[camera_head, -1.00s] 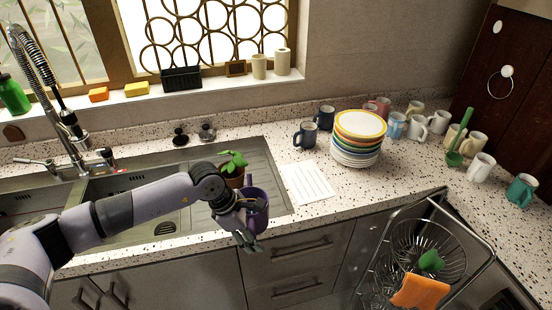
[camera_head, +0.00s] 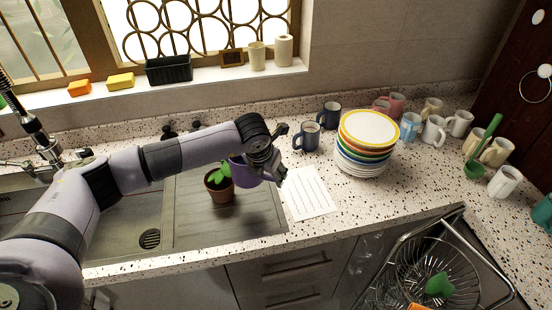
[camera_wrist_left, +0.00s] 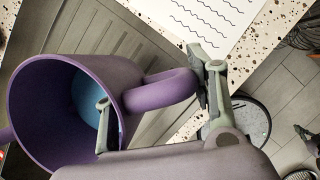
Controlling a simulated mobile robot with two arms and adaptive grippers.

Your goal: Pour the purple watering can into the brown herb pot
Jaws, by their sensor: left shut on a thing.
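The brown herb pot (camera_head: 219,190) with a green plant (camera_head: 219,170) stands upright on the sink's drainboard in the head view. My left gripper (camera_head: 274,170) is just right of the pot and is shut on the handle of the purple watering can (camera_head: 243,174). The can is close beside the plant at its right, partly hidden by the gripper; I cannot tell if they touch. In the left wrist view the can (camera_wrist_left: 150,75) shows its open mouth, with a blue surface inside, and its handle lies between the gripper fingers (camera_wrist_left: 160,92).
A lined paper (camera_head: 309,193) lies right of the drainboard. A plate stack (camera_head: 364,140), dark mugs (camera_head: 307,137) and several other mugs stand farther right. A wire dish rack (camera_head: 437,262) is at lower right. The sink basin (camera_head: 130,215) is left of the pot.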

